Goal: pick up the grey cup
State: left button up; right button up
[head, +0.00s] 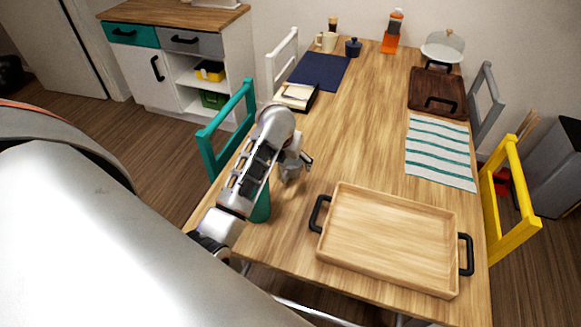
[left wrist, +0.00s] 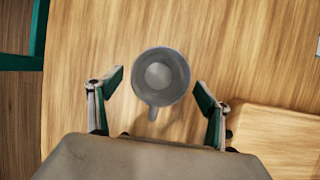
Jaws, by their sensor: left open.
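The grey cup (left wrist: 160,68) stands on the wooden table, seen from above in the left wrist view, with its handle pointing toward my gripper's base. In the head view, the cup (head: 291,173) is small and partly hidden by my left gripper (head: 297,161). My left gripper also shows in the left wrist view (left wrist: 159,82). Its fingers are open, one on each side of the cup, with a visible gap on both sides. I cannot tell how high the fingertips are above the table. My right gripper is in neither view.
A wooden tray (head: 388,238) with black handles lies just right of the cup. A teal object (head: 262,207) is partly hidden behind my left arm. A teal chair (head: 226,128) stands at the left edge. The table's middle is clear.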

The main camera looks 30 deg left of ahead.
pick_arm(q)
jog(key=shift+x, duration=1.15)
jog(key=c, duration=1.3)
jog(key=shift+c, duration=0.2)
jog(key=shift+w+r, duration=0.15)
jog(key=shift+r, duration=0.05)
